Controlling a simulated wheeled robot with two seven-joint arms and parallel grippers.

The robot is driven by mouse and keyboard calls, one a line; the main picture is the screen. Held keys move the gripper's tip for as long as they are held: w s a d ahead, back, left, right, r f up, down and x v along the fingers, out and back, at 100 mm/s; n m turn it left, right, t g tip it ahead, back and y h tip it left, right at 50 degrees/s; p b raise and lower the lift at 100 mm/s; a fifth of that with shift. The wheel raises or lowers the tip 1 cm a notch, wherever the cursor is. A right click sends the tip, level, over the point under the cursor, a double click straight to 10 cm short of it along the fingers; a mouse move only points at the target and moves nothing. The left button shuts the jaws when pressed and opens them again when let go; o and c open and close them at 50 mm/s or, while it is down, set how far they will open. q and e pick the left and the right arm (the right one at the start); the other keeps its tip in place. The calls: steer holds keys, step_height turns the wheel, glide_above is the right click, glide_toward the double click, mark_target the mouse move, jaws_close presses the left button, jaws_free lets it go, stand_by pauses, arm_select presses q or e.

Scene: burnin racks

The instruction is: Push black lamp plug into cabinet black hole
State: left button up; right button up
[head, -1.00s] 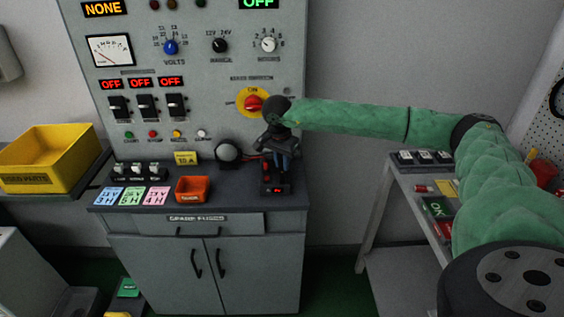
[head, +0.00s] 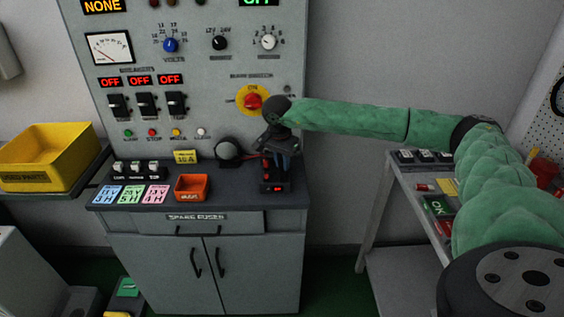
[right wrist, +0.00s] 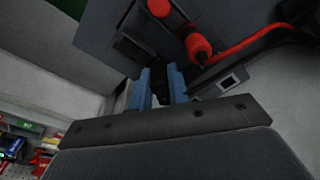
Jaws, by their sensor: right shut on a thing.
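My right gripper (head: 281,165) reaches in from the right over the cabinet top (head: 240,196), its blue fingers pointing down at a small black box with a red display (head: 276,188). In the right wrist view the blue fingers (right wrist: 162,88) are shut on a dark piece, apparently the black lamp plug (right wrist: 160,90), mostly hidden between them. A red plug (right wrist: 198,46) with a red lead stands in the box beside the fingers. Whether the black plug is in its hole cannot be told. The round lamp (head: 228,150) sits left of the gripper. My left gripper is not in view.
The upright panel (head: 215,85) with switches and a red knob (head: 252,102) stands close behind my right gripper. An orange tray (head: 193,187) and coloured cards lie at the left on the cabinet. A yellow bin (head: 48,157) is farther left; a side table (head: 405,185) stands right.

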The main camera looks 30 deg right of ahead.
steer(key=shift+f, duration=0.25)
stand_by(0.3)
steer(key=o, duration=1.1)
steer(key=shift+o, duration=1.2)
steer(key=shift+s+r, duration=0.1)
steer(key=shift+r, duration=0.15)
steer(key=shift+c, duration=0.4)
steer(key=shift+o, duration=0.4)
steer(key=shift+w+d+r+p, duration=0.1)
steer(key=shift+w+r+p, duration=0.1)
steer(key=shift+r, duration=0.7)
steer(key=shift+w+r+p, duration=0.15)
steer(key=shift+r, duration=0.7)
steer(key=shift+s+r, duration=0.15)
steer(key=shift+r, duration=0.25)
steer(key=shift+r+p, duration=0.3)
steer(key=shift+r, duration=0.15)
